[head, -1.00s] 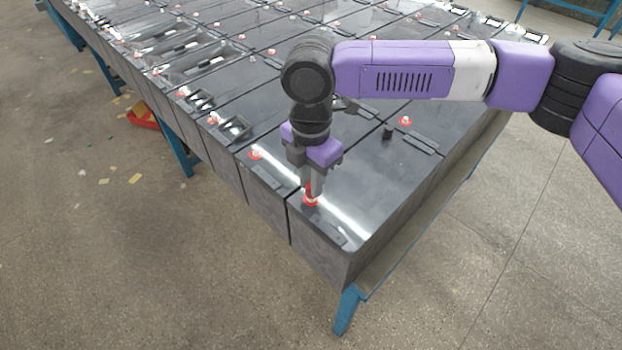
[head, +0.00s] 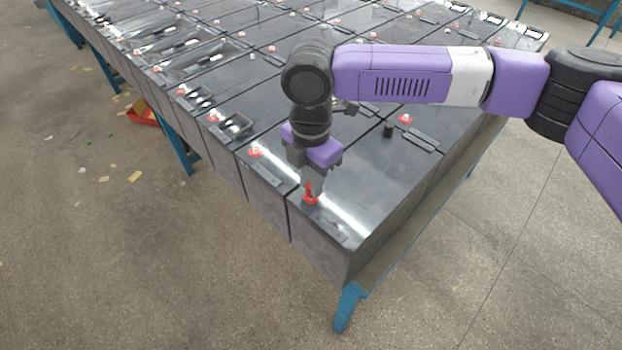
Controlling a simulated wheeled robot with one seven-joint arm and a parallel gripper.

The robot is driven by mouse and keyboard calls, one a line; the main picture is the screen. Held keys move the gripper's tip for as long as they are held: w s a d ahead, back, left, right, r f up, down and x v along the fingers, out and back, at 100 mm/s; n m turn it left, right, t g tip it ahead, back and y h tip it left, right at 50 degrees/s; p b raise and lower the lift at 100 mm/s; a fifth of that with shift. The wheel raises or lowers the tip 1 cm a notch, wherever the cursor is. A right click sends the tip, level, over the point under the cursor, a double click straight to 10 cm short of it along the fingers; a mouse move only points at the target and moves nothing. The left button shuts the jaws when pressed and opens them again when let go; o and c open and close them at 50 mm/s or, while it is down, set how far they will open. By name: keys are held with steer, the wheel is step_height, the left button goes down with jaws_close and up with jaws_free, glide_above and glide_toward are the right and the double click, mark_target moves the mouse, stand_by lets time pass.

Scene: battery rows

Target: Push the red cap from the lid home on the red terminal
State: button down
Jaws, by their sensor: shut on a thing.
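My gripper (head: 313,186) points straight down over the front corner of the nearest battery lid (head: 362,184). It is shut on the red cap (head: 311,196), which shows between and below the fingertips. The cap is down at the red terminal near the lid's front edge. The terminal itself is hidden under the cap and fingers, so I cannot tell how far the cap sits on it.
Other batteries with red-ringed terminals, such as one to the left (head: 256,152), fill the blue-legged rack (head: 346,308). A black post (head: 388,130) stands on the lid behind my gripper. A red tray (head: 143,114) lies on the floor at left.

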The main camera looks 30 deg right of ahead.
steer(key=shift+f, duration=0.45)
stand_by(0.4)
steer(key=c, duration=0.7)
jaws_free()
steer(key=shift+r, duration=0.1)
steer(key=shift+r+p, duration=2.95)
steer(key=shift+r, duration=0.5)
